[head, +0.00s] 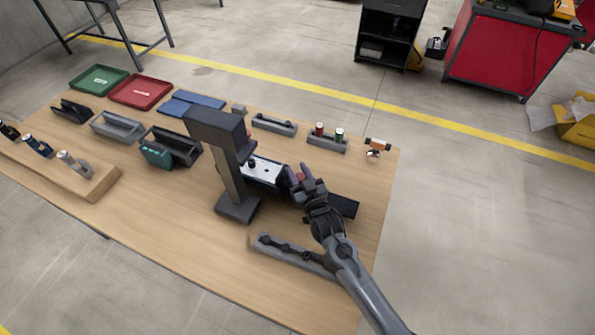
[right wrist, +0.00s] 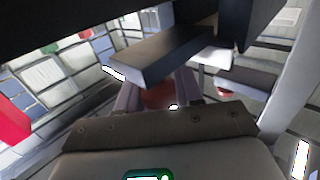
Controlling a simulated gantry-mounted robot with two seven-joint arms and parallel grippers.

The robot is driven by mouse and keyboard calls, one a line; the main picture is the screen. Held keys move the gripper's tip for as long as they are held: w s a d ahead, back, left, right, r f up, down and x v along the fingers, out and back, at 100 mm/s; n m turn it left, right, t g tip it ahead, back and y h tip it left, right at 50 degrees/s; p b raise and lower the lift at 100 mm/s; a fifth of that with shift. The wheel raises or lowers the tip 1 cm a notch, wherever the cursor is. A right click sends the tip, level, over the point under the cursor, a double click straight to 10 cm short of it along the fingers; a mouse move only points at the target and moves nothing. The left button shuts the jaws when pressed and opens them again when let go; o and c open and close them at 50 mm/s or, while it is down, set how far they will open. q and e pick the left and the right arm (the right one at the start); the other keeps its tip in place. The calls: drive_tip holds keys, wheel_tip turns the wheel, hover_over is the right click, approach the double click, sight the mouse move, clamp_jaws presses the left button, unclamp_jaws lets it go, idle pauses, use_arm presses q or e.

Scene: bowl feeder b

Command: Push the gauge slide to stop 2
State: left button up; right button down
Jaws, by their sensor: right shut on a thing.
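A gauge fixture (head: 265,172) with a white top plate and a dark knob stands in the middle of the table, partly behind a dark post. A black flat rail (head: 343,205) extends to its right, partly under my right arm. My right gripper (head: 298,175) is at the right end of the white plate. In the right wrist view its fingers (right wrist: 158,92) are shut on a reddish block (right wrist: 158,97), which seems to be part of the gauge slide. A dark bar (right wrist: 172,58) hides the fingertips there. Stop 2 cannot be made out. My left gripper is not in view.
The dark post (head: 232,172) with an overhanging head stands close left of my gripper. A grey rack (head: 290,252) lies in front. Small holders (head: 328,142), trays (head: 140,92) and bins (head: 117,126) fill the back and left. The table's front middle is clear.

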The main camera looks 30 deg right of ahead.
drive_tip(key=shift+w+a+r, duration=0.1)
drive_tip(key=shift+a+r, duration=0.05)
drive_tip(key=shift+r, duration=0.45)
drive_tip(key=c, duration=1)
unclamp_jaws()
drive_tip(key=shift+o, duration=1.1)
drive_tip(key=shift+f, duration=0.25)
drive_tip(key=shift+s+f, duration=0.1)
drive_tip(key=shift+s, duration=0.45)
drive_tip(key=s, duration=0.6)
drive_tip(key=shift+s+a, duration=0.2)
drive_tip(key=shift+a, duration=0.1)
